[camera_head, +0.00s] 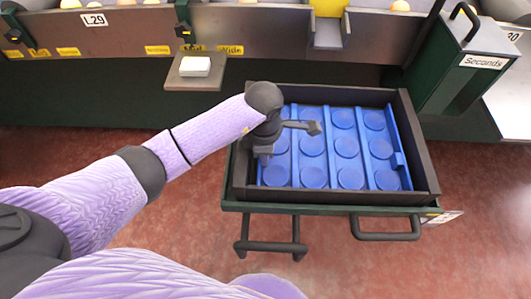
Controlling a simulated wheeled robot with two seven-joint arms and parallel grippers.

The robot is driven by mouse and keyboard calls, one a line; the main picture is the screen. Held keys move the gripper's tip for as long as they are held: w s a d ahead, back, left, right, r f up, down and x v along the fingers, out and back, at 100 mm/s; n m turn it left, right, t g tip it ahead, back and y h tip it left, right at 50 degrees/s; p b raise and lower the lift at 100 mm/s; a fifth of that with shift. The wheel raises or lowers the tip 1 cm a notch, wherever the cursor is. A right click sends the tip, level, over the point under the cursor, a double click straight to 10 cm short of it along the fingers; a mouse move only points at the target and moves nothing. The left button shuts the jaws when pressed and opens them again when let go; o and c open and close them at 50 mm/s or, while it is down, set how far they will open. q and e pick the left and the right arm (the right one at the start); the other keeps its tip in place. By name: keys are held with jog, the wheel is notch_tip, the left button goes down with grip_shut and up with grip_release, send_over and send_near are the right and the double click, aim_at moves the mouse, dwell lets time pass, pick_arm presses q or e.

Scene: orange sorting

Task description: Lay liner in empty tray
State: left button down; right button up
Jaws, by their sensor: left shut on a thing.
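A black open tray (433,165) sits on a dark green stand in the centre right of the head view. A blue liner (347,146) with round cups in rows lies inside the tray's walls and looks roughly level. My left gripper (272,152) is at the tray's left side, shut on the liner's left edge. The gripper and wrist hide that edge and part of the tray's left wall, so the exact grip is hard to see. My right gripper is not in view.
A dark green bin marked "Seconds" (462,75) stands to the right behind the tray. A small shelf with a white block (195,66) juts out behind my left forearm. A conveyor rail (130,32) runs along the back. Metal handles (388,236) stick out at the stand's front.

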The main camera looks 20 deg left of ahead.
pick_arm(q)
jog(key=c, duration=0.6)
grip_release()
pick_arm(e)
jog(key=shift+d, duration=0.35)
pick_arm(q)
jog(key=shift+r, duration=0.15)
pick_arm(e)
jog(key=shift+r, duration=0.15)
pick_arm(q)
notch_tip(320, 180, up, 12)
jog(key=p, duration=0.5)
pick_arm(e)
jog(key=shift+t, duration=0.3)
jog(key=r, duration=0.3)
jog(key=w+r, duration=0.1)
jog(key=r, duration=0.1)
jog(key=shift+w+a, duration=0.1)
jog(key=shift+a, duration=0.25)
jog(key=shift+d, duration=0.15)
